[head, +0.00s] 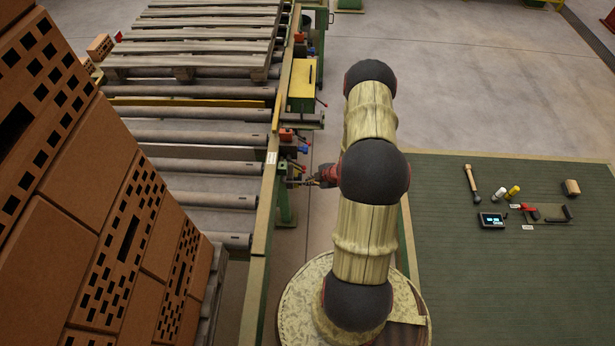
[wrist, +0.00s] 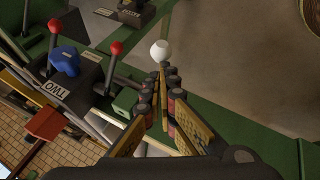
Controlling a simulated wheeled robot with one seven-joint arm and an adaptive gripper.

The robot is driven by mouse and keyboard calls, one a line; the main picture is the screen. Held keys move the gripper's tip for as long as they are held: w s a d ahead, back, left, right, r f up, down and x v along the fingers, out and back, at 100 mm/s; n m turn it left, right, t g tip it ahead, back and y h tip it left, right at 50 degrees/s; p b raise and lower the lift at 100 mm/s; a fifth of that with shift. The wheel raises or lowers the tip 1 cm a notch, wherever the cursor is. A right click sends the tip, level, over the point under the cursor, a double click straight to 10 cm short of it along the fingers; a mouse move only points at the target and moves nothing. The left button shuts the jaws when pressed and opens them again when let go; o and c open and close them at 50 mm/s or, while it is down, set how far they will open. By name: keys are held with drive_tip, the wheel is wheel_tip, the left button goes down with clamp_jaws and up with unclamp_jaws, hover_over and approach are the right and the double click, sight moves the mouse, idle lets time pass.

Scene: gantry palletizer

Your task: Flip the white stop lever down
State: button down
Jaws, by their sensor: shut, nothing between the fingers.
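The white stop lever's round white knob (wrist: 161,50) shows in the wrist view, just beyond my fingertips. Its thin stem runs down towards them, and my fingers partly hide it. My gripper (wrist: 163,90) is shut, with nothing held between its fingers. I cannot tell whether the fingertips touch the lever. In the head view my gripper (head: 300,183) is at the green rail beside the rollers, left of my arm. I cannot make out the white knob there.
Left of the white knob, two red-knobbed levers (wrist: 116,48) stand by a blue part (wrist: 65,60) and a plate marked TWO (wrist: 55,90). Stacked bricks (head: 100,220) fill the head view's left side. A green mat (head: 500,290) with tools lies right.

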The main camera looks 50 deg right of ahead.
wheel_tip(320, 180, down, 9)
drive_tip(key=m+t+y+b, duration=0.1)
drive_tip(key=t+y+b, duration=0.2)
drive_tip(key=b, duration=0.9)
drive_tip(key=shift+t, duration=1.1)
